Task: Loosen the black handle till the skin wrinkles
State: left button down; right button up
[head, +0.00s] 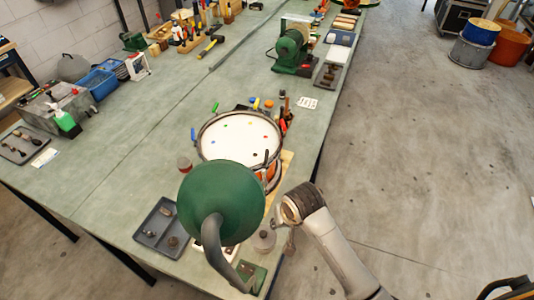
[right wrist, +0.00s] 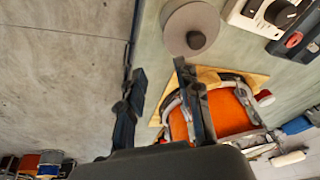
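The drum (head: 240,138) stands on the bench, with a pale skin carrying small coloured dots; I cannot make out wrinkles. A dark upright piece (head: 267,158) at its front right rim, near the black dot, may be the black handle; I cannot tell. The drum's orange shell (right wrist: 222,116) shows in the right wrist view. My right gripper (head: 287,235) is beside the bench edge, in front of and right of the drum. In its wrist view my right gripper (right wrist: 158,82) has its fingers apart, with nothing between them. My left gripper is not in view.
A green lamp shade (head: 220,198) on a curved arm hides the bench before the drum. A grey tray (head: 157,241) lies left of it. A round grey piece with a knob (right wrist: 190,30) stands near the bench edge. Floor is free to the right.

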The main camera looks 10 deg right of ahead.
jog(key=w+a+r+m+p, duration=0.1)
jog(key=w+a+r, duration=0.1)
jog(key=w+r, duration=0.7)
jog(key=m+t+h, duration=0.1)
jog(key=m+h, duration=0.1)
send_near(266, 155)
jog(key=v, duration=0.3)
jog(key=x, duration=1.2)
jog(key=shift+d+p, duration=0.15)
jog(key=shift+p, duration=0.25)
jog(key=shift+w+f, duration=0.25)
jog(key=shift+f, duration=0.3)
grip_shut()
